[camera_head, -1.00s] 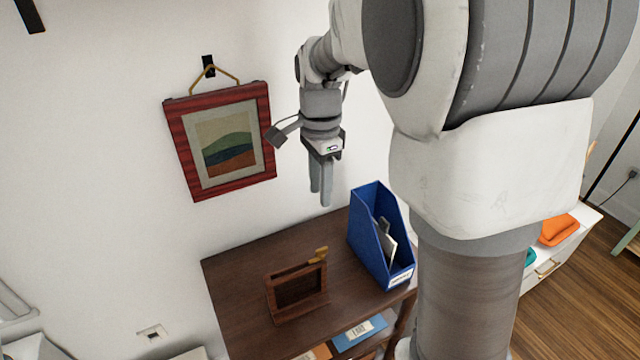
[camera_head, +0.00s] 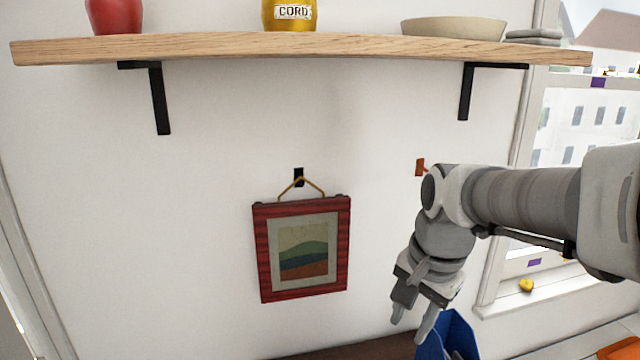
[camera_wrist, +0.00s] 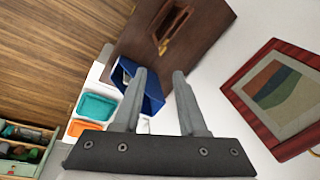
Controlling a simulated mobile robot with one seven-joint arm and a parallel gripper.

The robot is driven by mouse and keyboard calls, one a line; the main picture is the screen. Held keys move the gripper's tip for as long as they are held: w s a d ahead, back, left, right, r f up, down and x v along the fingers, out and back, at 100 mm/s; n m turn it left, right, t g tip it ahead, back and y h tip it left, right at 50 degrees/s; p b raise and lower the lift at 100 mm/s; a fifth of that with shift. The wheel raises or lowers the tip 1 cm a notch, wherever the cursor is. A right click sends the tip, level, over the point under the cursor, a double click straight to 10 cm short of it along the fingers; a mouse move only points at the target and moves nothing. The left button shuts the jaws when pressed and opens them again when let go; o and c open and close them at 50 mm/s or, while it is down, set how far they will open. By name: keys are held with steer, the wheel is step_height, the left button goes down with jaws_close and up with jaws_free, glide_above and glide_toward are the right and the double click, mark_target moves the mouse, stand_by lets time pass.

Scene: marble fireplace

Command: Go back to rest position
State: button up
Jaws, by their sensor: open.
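My gripper (camera_head: 412,325) is open and empty, pointing down in front of the white wall, right of the framed picture. In the wrist view its two fingers (camera_wrist: 160,75) are apart with nothing between them. The blue magazine file (camera_head: 459,335) is below and just behind the fingertips in the head view. It also shows past the fingers in the wrist view (camera_wrist: 152,98). My arm reaches in from the right side of the head view.
A red-framed picture (camera_head: 301,205) hangs on a black hook. A wooden shelf (camera_head: 350,47) spans above with a red object, a yellow jar and a bowl. A dark wooden table (camera_wrist: 140,45) is below. A window (camera_head: 570,125) is at right.

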steer(key=s+r+n+t, duration=0.1)
steer(key=s+n+t, duration=0.2)
steer(key=s+n, duration=0.6)
steer(key=shift+s+h, duration=0.3)
steer(key=shift+s, duration=0.95)
steer(key=shift+d, duration=0.25)
